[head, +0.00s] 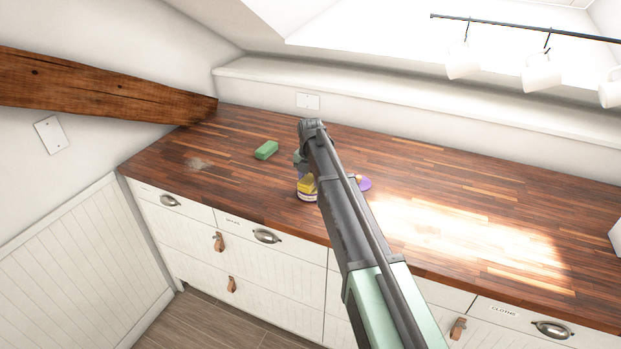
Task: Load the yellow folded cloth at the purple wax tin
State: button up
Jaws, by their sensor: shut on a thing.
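The yellow folded cloth (306,184) shows as a small yellow patch at the left edge of my arm, near the counter's front edge. My gripper (301,171) is directly above it, mostly hidden behind my arm, and is shut on the cloth.
A green block (266,150) lies on the wooden counter (440,180) to the left of my gripper. A pale smudge (197,164) marks the counter further left. A thick beam (100,88) slopes to the back left corner. White mugs (541,75) hang from a rail. The right counter is mostly clear.

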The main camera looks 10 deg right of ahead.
jog(key=shift+f+b, duration=0.45)
dwell(1.1)
notch_tip(320, 180, up, 7)
jog(key=p, duration=0.7)
jog(key=shift+r, duration=0.1)
